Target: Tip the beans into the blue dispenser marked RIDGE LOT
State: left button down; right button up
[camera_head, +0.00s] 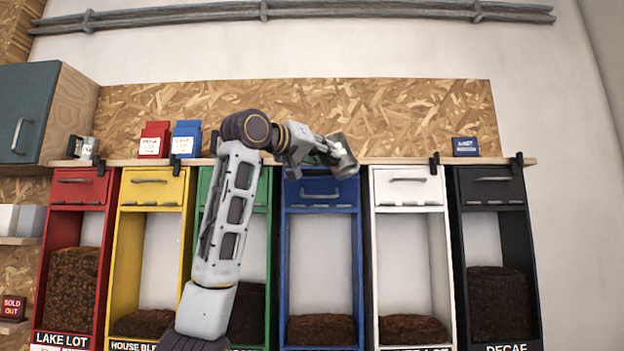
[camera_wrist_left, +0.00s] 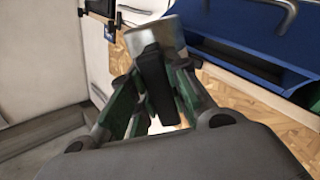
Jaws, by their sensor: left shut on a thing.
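The blue dispenser (camera_head: 320,198) stands between the green and white ones, with a low heap of dark beans (camera_head: 320,329) behind its clear front. Its lot label is not readable in the head view. My left gripper (camera_head: 328,152) is above its top, shut on a small metal scoop or cup (camera_head: 345,158), which is tilted. In the wrist view my left gripper (camera_wrist_left: 155,85) grips the metal vessel (camera_wrist_left: 156,36), beside the blue dispenser's top (camera_wrist_left: 235,38), which shows a dark recess. The beans inside the vessel are hidden. My right gripper is not in view.
Red (camera_head: 80,188), yellow (camera_head: 150,190), green (camera_head: 259,190), white (camera_head: 407,188) and black (camera_head: 493,190) dispensers stand in the row. Red and blue boxes (camera_head: 187,139) and a small blue sign (camera_head: 465,147) sit on the ledge. A teal cabinet (camera_head: 25,110) hangs at left.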

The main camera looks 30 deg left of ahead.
pick_arm(q)
jog(key=shift+s+d+f+m+b, duration=0.1)
jog(key=shift+d+f+m+b, duration=0.1)
jog(key=shift+f+m+b, duration=0.35)
jog(key=shift+d+f+m+b, duration=0.2)
jog(key=shift+f+m, duration=0.15)
jog(key=shift+f, duration=0.4)
jog(key=shift+s+d+f+m+b, duration=0.1)
jog(key=shift+d+f+m+b, duration=0.2)
jog(key=shift+f+m, duration=0.4)
jog(key=shift+s+d+f+m+b, duration=0.15)
jog(key=shift+f+m+b, duration=0.25)
jog(key=shift+f+m, duration=0.25)
jog(key=shift+d+f+m+b, duration=0.2)
jog(key=shift+f+m+b, duration=0.15)
jog(key=shift+f+m, duration=0.35)
jog(key=shift+f, duration=0.15)
jog(key=shift+f, duration=0.1)
